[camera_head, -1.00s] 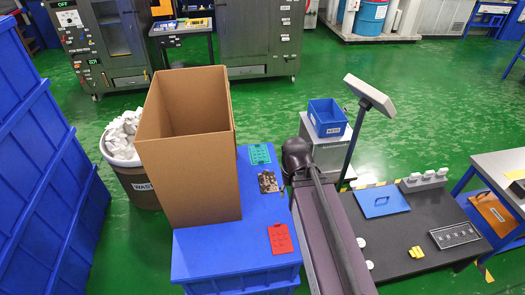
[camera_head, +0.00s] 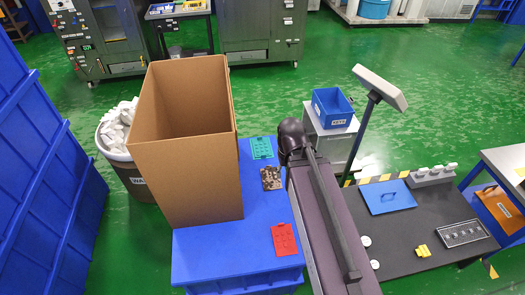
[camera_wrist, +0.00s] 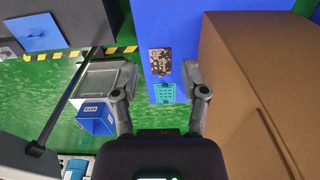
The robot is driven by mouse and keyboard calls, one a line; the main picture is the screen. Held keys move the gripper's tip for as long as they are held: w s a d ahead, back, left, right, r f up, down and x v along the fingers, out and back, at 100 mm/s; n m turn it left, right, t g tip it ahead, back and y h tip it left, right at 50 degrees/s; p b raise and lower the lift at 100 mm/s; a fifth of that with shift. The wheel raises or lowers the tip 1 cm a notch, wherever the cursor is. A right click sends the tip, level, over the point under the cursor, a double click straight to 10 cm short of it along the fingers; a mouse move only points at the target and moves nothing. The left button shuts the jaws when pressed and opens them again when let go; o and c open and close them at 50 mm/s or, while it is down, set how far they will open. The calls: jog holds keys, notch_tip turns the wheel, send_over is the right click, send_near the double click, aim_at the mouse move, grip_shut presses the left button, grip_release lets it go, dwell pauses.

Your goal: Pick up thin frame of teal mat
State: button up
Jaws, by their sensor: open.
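The teal mat (camera_head: 262,148) lies flat on the blue crate top, close to the cardboard box. It also shows in the wrist view (camera_wrist: 164,92), between my fingers, with small marks or cutouts on it. A thin frame on it is too small to tell apart. My gripper (camera_wrist: 161,73) is open and empty, its fingers apart on either side of the mat as seen from the wrist. In the head view my gripper is hidden behind my arm.
A camouflage mat (camera_head: 271,178) and a red mat (camera_head: 284,240) lie on the blue crate (camera_head: 210,250). The tall cardboard box (camera_head: 190,180) stands close beside the teal mat. A blue bin (camera_head: 332,107) and a dark table (camera_head: 405,230) are to the right.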

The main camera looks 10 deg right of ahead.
jog(key=shift+a, duration=0.1)
jog(key=o, duration=0.4)
jog(key=shift+a, duration=0.1)
jog(key=shift+c, duration=0.2)
jog(key=b, duration=2.8)
send_over(264, 155)
notch_tip(264, 155, down, 28)
jog(key=shift+a, duration=0.15)
jog(key=shift+s, duration=0.1)
jog(key=shift+f, duration=0.1)
notch_tip(264, 155, down, 8)
jog(key=b, duration=0.8)
jog(key=shift+f+b, duration=0.25)
jog(key=shift+b, duration=0.1)
jog(key=shift+f, duration=0.1)
